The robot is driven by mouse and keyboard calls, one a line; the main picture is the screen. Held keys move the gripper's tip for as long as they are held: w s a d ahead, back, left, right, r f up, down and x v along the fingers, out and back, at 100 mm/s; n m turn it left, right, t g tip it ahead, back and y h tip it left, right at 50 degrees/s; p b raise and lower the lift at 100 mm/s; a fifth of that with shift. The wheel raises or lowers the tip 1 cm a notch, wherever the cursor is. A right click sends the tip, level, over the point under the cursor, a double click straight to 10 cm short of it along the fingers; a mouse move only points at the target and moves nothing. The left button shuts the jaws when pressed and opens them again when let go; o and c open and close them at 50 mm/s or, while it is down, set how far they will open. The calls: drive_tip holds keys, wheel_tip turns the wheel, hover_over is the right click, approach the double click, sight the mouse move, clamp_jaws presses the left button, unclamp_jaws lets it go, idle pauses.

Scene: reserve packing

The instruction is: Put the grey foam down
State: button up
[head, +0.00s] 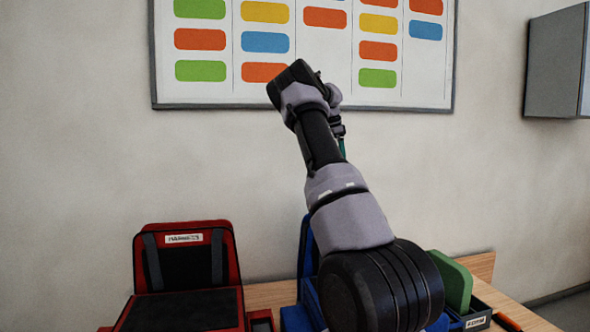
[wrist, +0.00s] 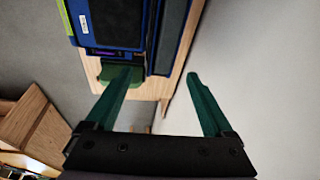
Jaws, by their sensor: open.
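My gripper (wrist: 163,72) is open in the wrist view, its two green fingers wide apart with nothing held between them. In the head view my arm reaches up in front of the wall, and only a bit of a green finger (head: 342,147) shows behind it. I cannot pick out a separate grey foam for certain in either view. A blue case (wrist: 112,22) with a dark inside lies beyond the fingers in the wrist view; in the head view its blue edge (head: 306,250) is mostly hidden by my arm.
A red open case (head: 186,227) with a dark lining stands at left on the wooden table (head: 268,293). A green block (head: 455,281) stands at right by a dark labelled tray (head: 477,319). A wall board (head: 340,98) hangs behind my arm; a grey cabinet (head: 553,65) is at upper right.

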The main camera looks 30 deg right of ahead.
drive_tip(key=s+a+r+n+t+y, duration=0.25)
drive_tip(key=s+a+r+n, duration=0.25)
drive_tip(key=s+a, duration=0.7)
drive_tip(key=s+a+r+n+t+y, duration=0.3)
drive_tip(key=s+a, duration=0.5)
drive_tip(key=a, duration=0.7)
drive_tip(key=s+a+f+n+t, duration=0.1)
drive_tip(key=s+a+f+n, duration=0.3)
drive_tip(key=s+a+n, duration=0.4)
drive_tip(key=s+a, duration=0.5)
drive_tip(key=s, duration=0.2)
drive_tip(key=shift+s+a, duration=0.25)
drive_tip(key=shift+a, duration=0.05)
drive_tip(key=shift+s+d+h, duration=0.1)
drive_tip(key=shift+h, duration=0.15)
